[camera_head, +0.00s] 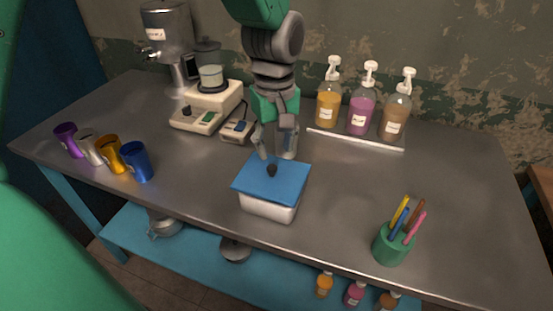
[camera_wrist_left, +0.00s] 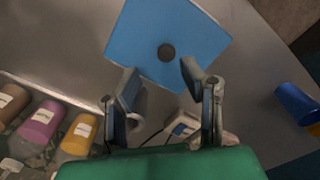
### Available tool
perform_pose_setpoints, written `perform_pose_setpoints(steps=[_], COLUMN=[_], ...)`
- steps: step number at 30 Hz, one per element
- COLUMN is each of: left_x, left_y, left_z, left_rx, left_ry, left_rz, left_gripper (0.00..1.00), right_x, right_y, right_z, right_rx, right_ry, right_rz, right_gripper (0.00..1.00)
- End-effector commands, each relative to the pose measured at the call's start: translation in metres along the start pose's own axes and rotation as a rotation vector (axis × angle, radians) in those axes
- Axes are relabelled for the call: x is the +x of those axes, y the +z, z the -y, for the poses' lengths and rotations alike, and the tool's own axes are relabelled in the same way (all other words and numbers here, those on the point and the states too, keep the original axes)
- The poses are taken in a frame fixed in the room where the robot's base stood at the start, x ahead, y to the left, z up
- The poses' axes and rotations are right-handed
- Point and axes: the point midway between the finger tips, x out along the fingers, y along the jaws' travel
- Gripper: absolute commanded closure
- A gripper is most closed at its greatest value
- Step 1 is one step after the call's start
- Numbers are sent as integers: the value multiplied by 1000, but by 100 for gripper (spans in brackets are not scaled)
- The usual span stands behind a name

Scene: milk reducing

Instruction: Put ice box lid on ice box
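The blue ice box lid (camera_head: 290,180) with its dark round knob (camera_head: 272,170) lies on top of the white ice box (camera_head: 268,208) near the table's front edge. The lid looks slightly turned or offset, and I cannot tell whether it is fully seated. My left gripper (camera_head: 277,156) is just above and behind the knob, with its fingers apart and nothing between them. In the left wrist view the lid (camera_wrist_left: 200,35) and knob (camera_wrist_left: 166,52) show just beyond the open fingertips (camera_wrist_left: 158,72). The box is hidden there under the lid. My right gripper is not in view.
A beige appliance (camera_head: 208,105) with a small device (camera_head: 237,130) stands behind left. Several coloured cups (camera_head: 137,162) lie at the left. Three pump bottles (camera_head: 361,112) stand at the back right. A green pen cup (camera_head: 393,244) stands front right. The table (camera_head: 350,190) between is clear.

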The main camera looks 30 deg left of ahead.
Motion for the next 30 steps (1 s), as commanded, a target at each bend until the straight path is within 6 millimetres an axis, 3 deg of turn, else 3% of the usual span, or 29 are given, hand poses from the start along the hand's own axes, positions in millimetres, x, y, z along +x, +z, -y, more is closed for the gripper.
perform_pose_setpoints(steps=[3, 10, 30], left_x=[-29, -60, -66], left_y=[-1, -1, 0], left_z=[-1, -1, 0], left_rx=[0, 0, 0], left_ry=[3, 1, -1], left_rz=[-3, -2, 0], left_gripper=[64, 64, 64], right_x=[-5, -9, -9], right_y=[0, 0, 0], right_z=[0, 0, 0], right_rx=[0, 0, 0], right_ry=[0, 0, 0], right_rz=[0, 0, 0], right_gripper=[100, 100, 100])
